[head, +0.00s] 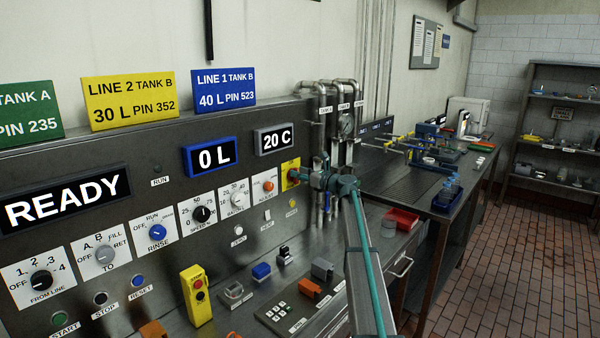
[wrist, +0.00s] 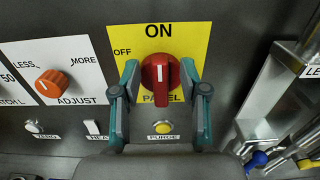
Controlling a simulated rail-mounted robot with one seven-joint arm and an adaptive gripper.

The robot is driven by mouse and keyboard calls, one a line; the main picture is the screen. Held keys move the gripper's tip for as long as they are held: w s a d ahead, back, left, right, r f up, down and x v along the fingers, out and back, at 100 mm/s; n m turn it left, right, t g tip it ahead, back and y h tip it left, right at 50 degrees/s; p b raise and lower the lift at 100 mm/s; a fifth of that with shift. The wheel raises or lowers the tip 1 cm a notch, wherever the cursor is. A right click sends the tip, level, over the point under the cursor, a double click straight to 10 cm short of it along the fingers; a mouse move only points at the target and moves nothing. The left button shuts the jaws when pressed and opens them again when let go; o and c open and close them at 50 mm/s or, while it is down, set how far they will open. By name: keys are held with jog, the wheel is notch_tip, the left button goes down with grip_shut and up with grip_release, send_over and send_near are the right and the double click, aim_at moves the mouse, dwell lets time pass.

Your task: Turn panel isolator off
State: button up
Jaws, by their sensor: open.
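The panel isolator is a red rotary knob (wrist: 160,80) on a yellow plate (wrist: 189,42) in the wrist view. The plate reads ON above the knob and OFF to its upper left. The knob's grip stands about upright, in line with ON. My gripper (wrist: 160,88) is open, with one teal-and-grey finger on each side of the knob. I cannot tell whether either finger touches it. In the head view the yellow plate (head: 287,182) is at the panel's right end, and my gripper (head: 305,177) is right in front of it, partly hiding the knob.
An orange ADJUST knob (wrist: 53,83) is left of the isolator. A yellow PURGE button (wrist: 163,127) sits just below it. Metal pipes (wrist: 265,110) with a blue-ended handle stand close on the right. The display (head: 68,199) reads READY.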

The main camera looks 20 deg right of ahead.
grip_shut()
dwell(0.3)
jog(key=shift+a+f+n+b, duration=0.1)
jog(key=shift+n+b, duration=0.3)
jog(key=shift+b, duration=0.1)
jog(key=n+b, duration=0.5)
jog(key=b, duration=0.1)
jog(key=a+f+n+b, duration=0.1)
jog(key=n+b, duration=0.5)
jog(key=b, duration=0.1)
jog(key=f+n+b, duration=0.1)
jog(key=n+b, duration=0.5)
jog(key=shift+s+a+b, duration=0.3)
jog(key=shift+s+a, duration=0.05)
jog(key=shift+s, duration=0.05)
